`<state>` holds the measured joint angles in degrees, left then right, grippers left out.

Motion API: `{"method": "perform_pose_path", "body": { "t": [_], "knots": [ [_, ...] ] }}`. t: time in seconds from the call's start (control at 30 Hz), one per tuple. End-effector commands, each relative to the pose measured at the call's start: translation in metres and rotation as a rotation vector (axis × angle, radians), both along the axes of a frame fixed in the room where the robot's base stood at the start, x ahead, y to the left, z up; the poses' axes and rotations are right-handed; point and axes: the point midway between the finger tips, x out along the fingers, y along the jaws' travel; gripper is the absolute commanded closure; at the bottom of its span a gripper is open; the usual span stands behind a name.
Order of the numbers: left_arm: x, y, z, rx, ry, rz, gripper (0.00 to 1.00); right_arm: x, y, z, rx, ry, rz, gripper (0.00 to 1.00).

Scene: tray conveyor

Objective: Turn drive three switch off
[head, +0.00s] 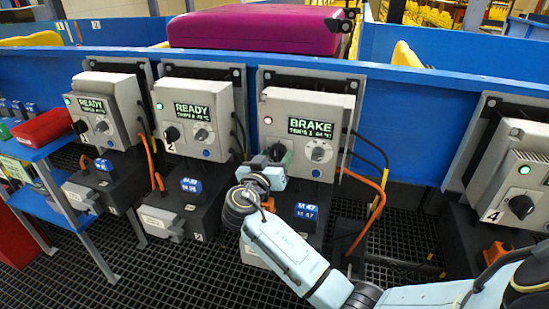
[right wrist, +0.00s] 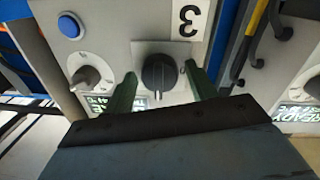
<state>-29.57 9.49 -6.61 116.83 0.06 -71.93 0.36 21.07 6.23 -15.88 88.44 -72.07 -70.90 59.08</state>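The drive three box (head: 337,103) is grey and its display reads BRAKE, with a red light lit at its left. Its black rotary switch (right wrist: 160,78) sits beside a "3" label (right wrist: 185,20) in the right wrist view, its grip bar roughly upright in that picture. My right gripper (head: 277,156) is at the lower left of the box front and partly hides the switch in the head view. In the right wrist view its two green fingers stand on either side of the switch, with gaps showing. My left gripper is not in view.
A grey dial (head: 319,152) and a blue button (right wrist: 70,25) are close beside the switch. Drive boxes reading READY (head: 205,85) stand to the left, and drive four (head: 520,165) to the right. Orange cables (head: 372,205) hang right of drive three.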

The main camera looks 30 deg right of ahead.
Motion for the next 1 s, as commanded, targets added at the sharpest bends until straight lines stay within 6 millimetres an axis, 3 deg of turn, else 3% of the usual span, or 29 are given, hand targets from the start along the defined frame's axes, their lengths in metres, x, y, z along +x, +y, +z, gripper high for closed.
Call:
{"method": "perform_pose_path", "body": {
  "t": [0.03,0.3,0.77,1.0],
  "knots": [
    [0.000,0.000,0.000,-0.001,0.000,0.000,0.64,0.000,0.000,0.000,0.000,0.000,0.000,0.51],
    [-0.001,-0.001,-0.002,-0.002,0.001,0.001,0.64,0.000,0.000,0.000,0.000,0.000,0.000,0.82],
    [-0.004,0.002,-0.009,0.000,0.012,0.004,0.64,-0.001,0.000,0.000,-0.086,0.101,-0.002,0.82],
    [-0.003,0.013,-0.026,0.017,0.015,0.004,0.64,-0.001,-0.001,0.001,-0.219,0.256,-0.002,0.82]
  ]
}}
